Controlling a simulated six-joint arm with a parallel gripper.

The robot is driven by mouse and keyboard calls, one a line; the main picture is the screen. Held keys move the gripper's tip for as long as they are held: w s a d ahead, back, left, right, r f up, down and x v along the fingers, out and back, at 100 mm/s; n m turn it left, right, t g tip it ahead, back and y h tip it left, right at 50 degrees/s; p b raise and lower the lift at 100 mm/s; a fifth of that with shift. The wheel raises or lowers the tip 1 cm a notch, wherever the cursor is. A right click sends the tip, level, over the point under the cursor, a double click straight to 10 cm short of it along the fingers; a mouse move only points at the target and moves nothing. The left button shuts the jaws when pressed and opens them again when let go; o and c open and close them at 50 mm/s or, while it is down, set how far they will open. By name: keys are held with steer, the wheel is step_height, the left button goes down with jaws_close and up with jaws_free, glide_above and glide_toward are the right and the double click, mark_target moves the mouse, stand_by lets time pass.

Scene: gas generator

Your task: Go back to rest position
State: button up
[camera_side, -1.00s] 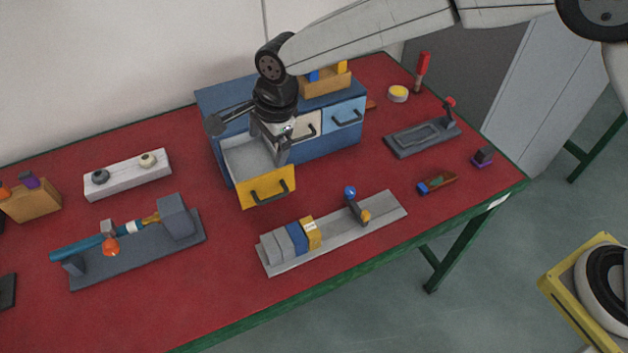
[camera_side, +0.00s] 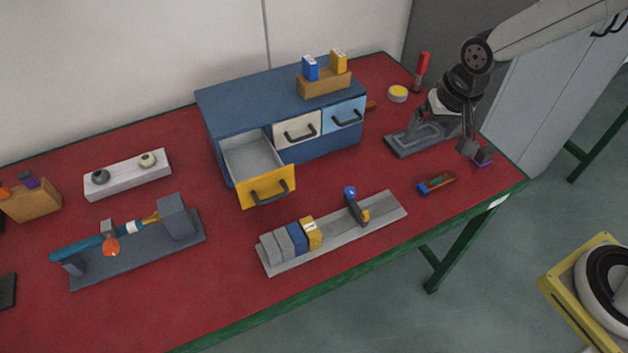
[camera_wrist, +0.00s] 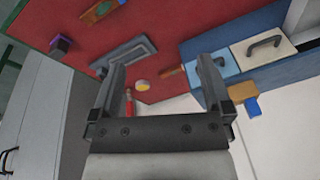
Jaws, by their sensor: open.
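My gripper (camera_side: 463,138) is open, with nothing between its fingers, at the right end of the red table in the side view. It hangs over the area of the dark grey tray-like fixture (camera_side: 407,143) and partly hides it. In the wrist view my gripper's two fingers (camera_wrist: 160,88) stand wide apart. The blue drawer cabinet (camera_side: 235,109) stands at the back of the table. Its yellow-fronted drawer (camera_side: 266,187) is pulled out and looks empty inside.
A small dark block on a purple base (camera_side: 484,157) lies close to my gripper. A red-handled tool (camera_side: 422,66) stands behind it and a yellow-topped round tin (camera_side: 398,94) lies nearby. A grey rail with blocks (camera_side: 375,213) is at the front. A brown and blue piece (camera_side: 436,183) lies between.

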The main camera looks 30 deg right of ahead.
steer(key=s+d+f+n, duration=0.1)
steer(key=s+d+n, duration=0.3)
steer(key=s+d, duration=0.2)
steer(key=s, duration=0.2)
steer(key=shift+s+f, duration=0.15)
steer(key=shift+s, duration=0.2)
